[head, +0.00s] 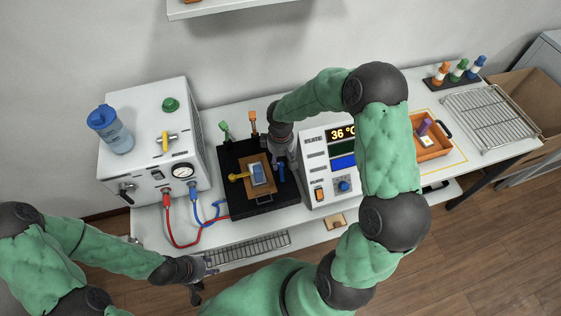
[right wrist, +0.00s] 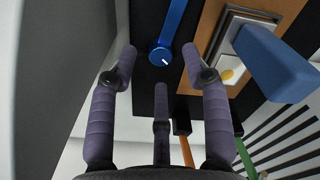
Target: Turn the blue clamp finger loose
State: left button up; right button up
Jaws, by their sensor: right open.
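The blue clamp finger (head: 281,173) is on the black fixture (head: 262,205), right of the copper-coloured plate (head: 249,188). In the right wrist view the blue clamp finger (right wrist: 174,22) has a round pivot with a white mark. Its arm runs alongside the plate, apart from it. My right gripper (right wrist: 160,64) is open, with two fingertips on either side of the pivot; contact cannot be told. In the head view my right gripper (head: 283,154) is above the fixture's right side. My left gripper (head: 198,279) is near the table's front edge, its opening unclear.
A blue block (head: 258,175) sits on the plate. A yellow clamp (head: 238,177) lies left; green (head: 225,130) and orange (head: 252,122) handles stand behind. A display unit (head: 326,170) is close right. A white machine (head: 150,140) with red and blue hoses stands left.

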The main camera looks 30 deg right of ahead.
aim_at(280, 164)
notch_tip(280, 164, up, 10)
jog(key=shift+f, duration=0.2)
dwell(1.9)
